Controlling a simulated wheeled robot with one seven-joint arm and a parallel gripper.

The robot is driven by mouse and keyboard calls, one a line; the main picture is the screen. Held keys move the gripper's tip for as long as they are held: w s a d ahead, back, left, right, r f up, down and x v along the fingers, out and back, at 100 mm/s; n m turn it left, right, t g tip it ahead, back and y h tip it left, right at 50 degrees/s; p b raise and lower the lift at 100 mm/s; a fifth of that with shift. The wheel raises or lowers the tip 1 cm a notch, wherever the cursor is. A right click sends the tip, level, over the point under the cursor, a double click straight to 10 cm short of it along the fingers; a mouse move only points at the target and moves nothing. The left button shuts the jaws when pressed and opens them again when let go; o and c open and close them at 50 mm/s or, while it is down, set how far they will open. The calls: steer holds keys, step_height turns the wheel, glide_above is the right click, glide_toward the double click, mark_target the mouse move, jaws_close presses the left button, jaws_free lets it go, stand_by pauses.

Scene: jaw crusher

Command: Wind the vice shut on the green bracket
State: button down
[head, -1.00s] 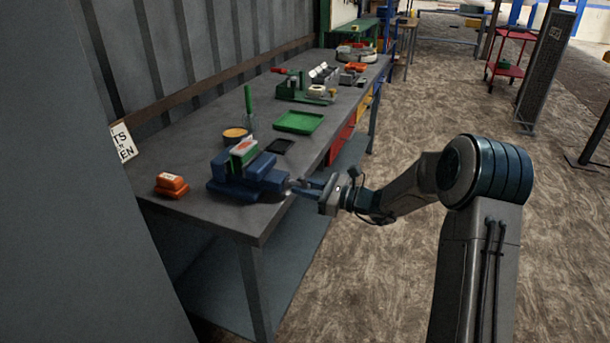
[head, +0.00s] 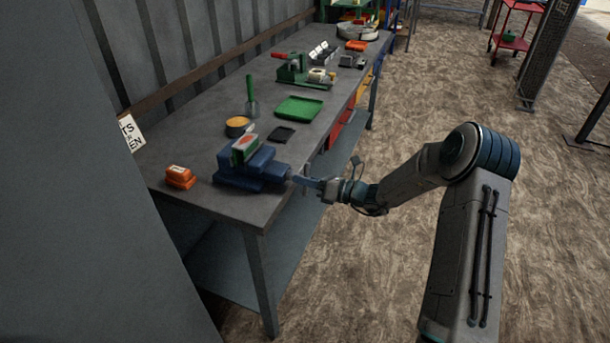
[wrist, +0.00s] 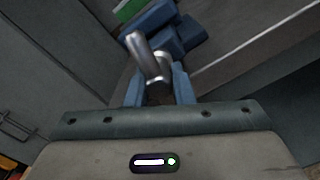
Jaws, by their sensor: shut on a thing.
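The blue vice (head: 236,176) sits near the front end of the grey bench. The green bracket (head: 244,148) stands upright in the vice, with a pale and red patch on its side. I cannot tell whether the jaws touch both its faces. My gripper (head: 297,180) is at the vice's right end, over the bench edge. In the wrist view the blue fingers of my gripper (wrist: 160,84) are closed around the vice's metal handle (wrist: 146,58). The vice (wrist: 172,38) and part of the green bracket (wrist: 130,9) show beyond it.
An orange block (head: 180,177) lies left of the vice. Behind the vice are an orange-topped round tin (head: 237,126), a black pad (head: 282,134), a green-handled tool (head: 251,97) and a green tray (head: 299,107). The floor right of the bench (head: 225,207) is open.

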steer(key=shift+s+f, duration=0.1)
steer(key=shift+f, duration=0.05)
stand_by(0.3)
steer(key=c, duration=1.3)
jaws_free()
steer(key=shift+o, duration=0.2)
steer(key=b+v, duration=0.1)
steer(key=v, duration=1.3)
steer(key=shift+a, duration=0.1)
